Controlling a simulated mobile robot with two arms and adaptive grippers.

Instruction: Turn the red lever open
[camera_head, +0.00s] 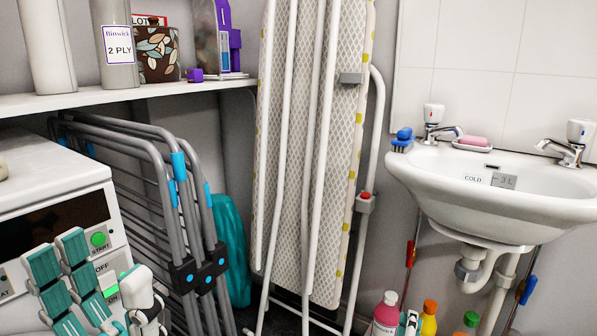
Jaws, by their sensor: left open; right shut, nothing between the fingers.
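The red lever (410,252) is a small red handle on a thin pipe below the left side of the white sink (420,185). It hangs roughly upright, close to the wall. My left gripper (58,256), with teal pads and white links, is open in front of the white dryer at the lower left, far from the lever. The tips of my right gripper (408,322) show at the bottom edge among the bottles, below the lever and apart from it in the picture. They are shut and empty; the rest is out of frame.
A pink bottle (385,314), a yellow bottle with an orange cap (429,318) and a green cap (471,319) stand below the sink. A blue lever (527,290) is right of the drain pipe (487,268). An ironing board (300,150) and folded rack (165,180) stand left.

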